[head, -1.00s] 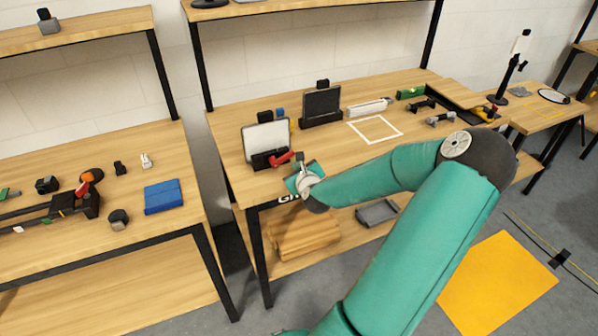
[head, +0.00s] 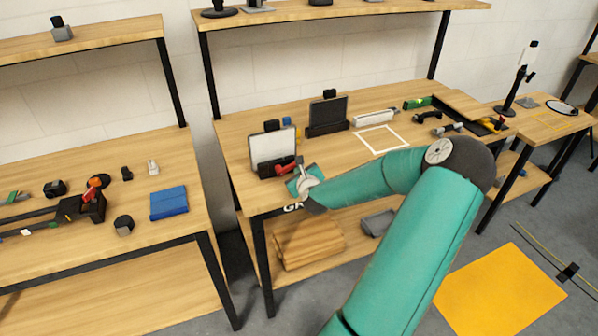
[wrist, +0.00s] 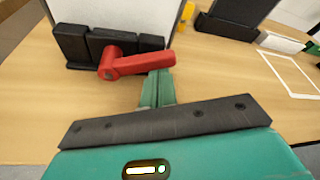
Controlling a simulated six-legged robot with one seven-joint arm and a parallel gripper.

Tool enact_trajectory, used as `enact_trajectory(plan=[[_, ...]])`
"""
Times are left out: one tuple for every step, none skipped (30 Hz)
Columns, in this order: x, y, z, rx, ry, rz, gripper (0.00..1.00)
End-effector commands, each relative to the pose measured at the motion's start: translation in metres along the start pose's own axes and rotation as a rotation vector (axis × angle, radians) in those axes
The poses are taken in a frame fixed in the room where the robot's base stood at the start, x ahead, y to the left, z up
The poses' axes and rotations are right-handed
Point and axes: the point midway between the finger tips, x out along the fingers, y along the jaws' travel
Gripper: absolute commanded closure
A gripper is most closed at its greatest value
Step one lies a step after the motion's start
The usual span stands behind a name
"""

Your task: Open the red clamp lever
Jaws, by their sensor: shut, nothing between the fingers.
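The red clamp lever (head: 286,168) sits on a black clamp block (head: 266,169) with a white panel (head: 272,145) standing behind it. In the wrist view the red lever (wrist: 138,64) reaches to the right from its pivot across the front of the black block (wrist: 88,46). My gripper (wrist: 157,78) has its green fingers together with nothing between them. The fingertips are close to the lever's free end, on its near side; I cannot tell whether they touch. In the head view my gripper (head: 299,171) is just right of the lever, partly hidden by my wrist.
The left table (head: 60,250) carries a black rail with a red-orange part (head: 96,187) and a blue block (head: 169,203).

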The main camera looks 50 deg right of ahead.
Motion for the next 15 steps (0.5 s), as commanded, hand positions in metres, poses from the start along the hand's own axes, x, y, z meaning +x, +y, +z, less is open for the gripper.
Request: enact_trajectory(plan=[[0.0000, 0.0001, 0.0016, -0.008, -0.002, -0.002, 1.00], [-0.0001, 0.0000, 0.0017, -0.011, -0.002, -0.003, 1.00], [-0.0002, 0.0000, 0.0019, -0.015, -0.002, -0.004, 1.00], [-0.0003, -0.0001, 0.0020, -0.019, -0.002, -0.006, 1.00], [-0.0004, -0.0001, 0.0022, -0.022, -0.002, -0.007, 1.00], [-0.0005, -0.0002, 0.0024, -0.027, -0.002, -0.008, 1.00], [-0.0006, -0.0003, 0.0026, -0.031, -0.001, -0.010, 1.00], [-0.0007, -0.0004, 0.0028, -0.036, -0.001, -0.012, 1.00], [-0.0008, -0.0004, 0.0033, -0.044, -0.001, -0.015, 1.00], [-0.0010, -0.0005, 0.0037, -0.052, -0.001, -0.018, 1.00], [-0.0011, -0.0006, 0.0043, -0.061, -0.002, -0.021, 1.00], [-0.0013, -0.0005, 0.0055, -0.075, -0.002, -0.025, 1.00], [-0.0015, -0.0004, 0.0064, -0.086, -0.003, -0.029, 1.00], [-0.0018, -0.0003, 0.0074, -0.100, -0.003, -0.032, 1.00], [-0.0022, -0.0006, 0.0087, -0.120, -0.004, -0.039, 1.00]])
